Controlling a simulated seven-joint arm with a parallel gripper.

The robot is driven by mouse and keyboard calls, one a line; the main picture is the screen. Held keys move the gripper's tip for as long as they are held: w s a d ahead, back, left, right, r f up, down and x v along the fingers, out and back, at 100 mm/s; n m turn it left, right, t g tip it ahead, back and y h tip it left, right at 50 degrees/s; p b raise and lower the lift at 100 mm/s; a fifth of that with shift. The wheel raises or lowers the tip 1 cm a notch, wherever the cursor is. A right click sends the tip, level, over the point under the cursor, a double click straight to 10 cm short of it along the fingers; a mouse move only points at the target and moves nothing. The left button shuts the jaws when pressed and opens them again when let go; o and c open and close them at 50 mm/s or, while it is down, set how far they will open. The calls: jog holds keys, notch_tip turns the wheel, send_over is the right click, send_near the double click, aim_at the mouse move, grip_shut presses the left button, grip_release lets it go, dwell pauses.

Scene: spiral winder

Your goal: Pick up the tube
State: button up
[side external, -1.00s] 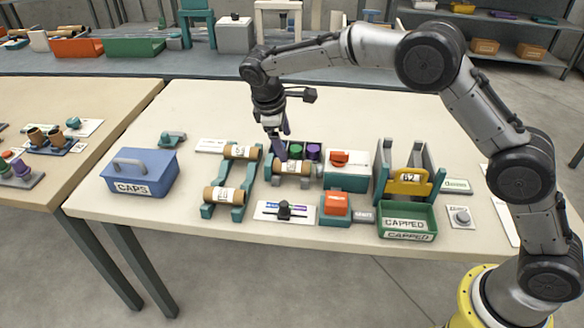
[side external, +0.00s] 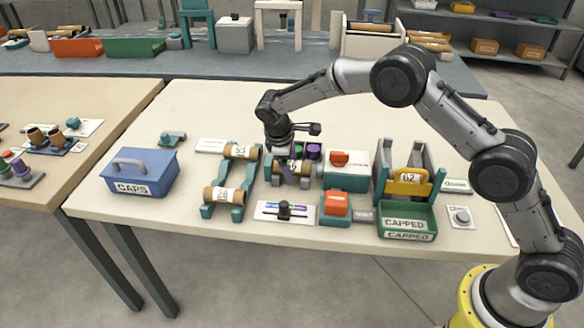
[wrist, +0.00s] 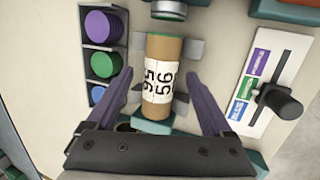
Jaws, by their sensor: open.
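A brown cardboard tube (wrist: 160,50) with a white number label lies in a cradle with grey supports, below the middle of the wrist view's top edge. A thin green edge shows at its far end. In the side view the tube (side external: 304,168) is partly hidden by my gripper. My gripper (wrist: 160,76) is open, with one purple finger on each side of the tube. Gaps show between fingers and tube in the wrist view. In the side view my gripper (side external: 287,172) is low over the cradle.
Purple (wrist: 98,26), green (wrist: 104,63) and blue caps stand in a holder beside the tube. A teal rack (side external: 238,196) with two tubes is at the left. A teal-and-white unit (side external: 346,180) stands close at the right. A green CAPPED bin (side external: 407,222) is farther right.

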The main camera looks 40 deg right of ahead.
jog(key=shift+c, duration=0.3)
grip_shut()
jog(key=shift+r, duration=0.1)
